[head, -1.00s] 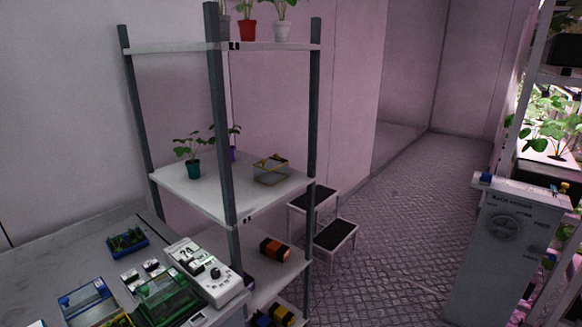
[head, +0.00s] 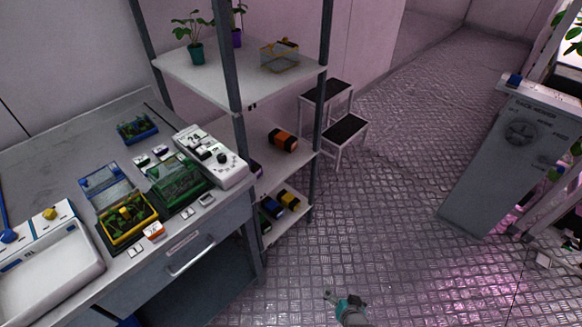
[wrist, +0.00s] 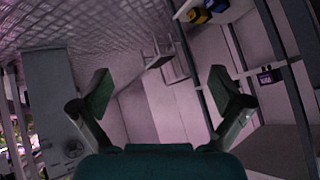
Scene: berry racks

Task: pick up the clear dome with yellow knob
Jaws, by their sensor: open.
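My gripper (head: 343,301) is at the bottom of the head view, over the floor, well below and in front of the dome. In the wrist view, my gripper (wrist: 160,92) has its two fingers wide apart with nothing between them. The dome is not recognisable in the wrist view.
Potted plants (head: 195,50) stand left of the dome. Rack posts (head: 228,60) flank the shelf front. A bench on the left bears a yellow tray (head: 117,239), a green covered tray (head: 180,180) and a white device (head: 232,176). Step stools (head: 345,128) stand behind the rack. The centre floor is clear.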

